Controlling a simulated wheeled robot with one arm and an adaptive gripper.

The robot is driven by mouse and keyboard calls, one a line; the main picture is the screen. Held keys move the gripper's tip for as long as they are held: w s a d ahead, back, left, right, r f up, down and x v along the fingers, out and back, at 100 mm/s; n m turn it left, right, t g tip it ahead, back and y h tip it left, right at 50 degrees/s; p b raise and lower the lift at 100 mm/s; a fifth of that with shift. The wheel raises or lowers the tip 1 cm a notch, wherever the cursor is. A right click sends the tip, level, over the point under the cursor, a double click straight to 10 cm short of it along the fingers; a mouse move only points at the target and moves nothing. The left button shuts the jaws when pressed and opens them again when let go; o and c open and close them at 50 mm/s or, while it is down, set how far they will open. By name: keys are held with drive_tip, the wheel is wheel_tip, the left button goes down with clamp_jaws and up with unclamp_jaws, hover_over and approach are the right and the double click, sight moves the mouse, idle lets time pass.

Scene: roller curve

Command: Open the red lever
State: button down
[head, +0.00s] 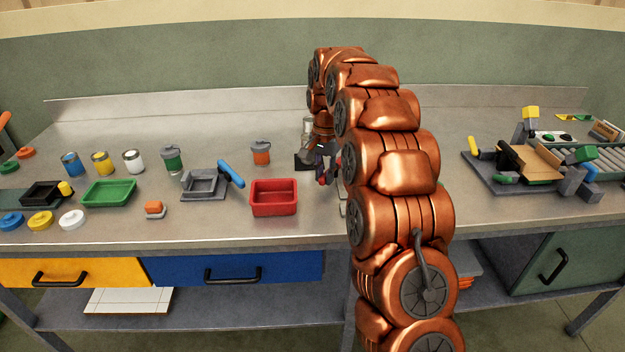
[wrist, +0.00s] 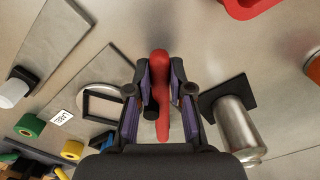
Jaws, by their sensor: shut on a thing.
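The red lever (wrist: 160,62) shows in the wrist view as a red handle with a rounded end, between the two fingers of my gripper (wrist: 160,95). The fingers are shut on it from both sides. Its rounded end sticks out beyond the fingertips, and part of its length is hidden by the fingers. In the head view my gripper (head: 328,177) is low at the worktop, right of the red tray. My arm hides much of the area there, and only small bits of red show at the fingers.
The red tray (head: 274,208) stands just left of my gripper. A metal cylinder with a dark square plate (wrist: 236,128) is close on the right in the wrist view. A blue-handled grey fixture (head: 205,186) is farther left. A conveyor fixture (head: 510,185) stands at the right.

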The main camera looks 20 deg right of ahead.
drive_tip(key=shift+w+r, duration=0.15)
drive_tip(key=c, duration=1)
unclamp_jaws()
drive_tip(key=shift+c, duration=0.2)
wheel_tip(320, 180, up, 12)
idle(0.8)
drive_tip(key=shift+a, duration=0.1)
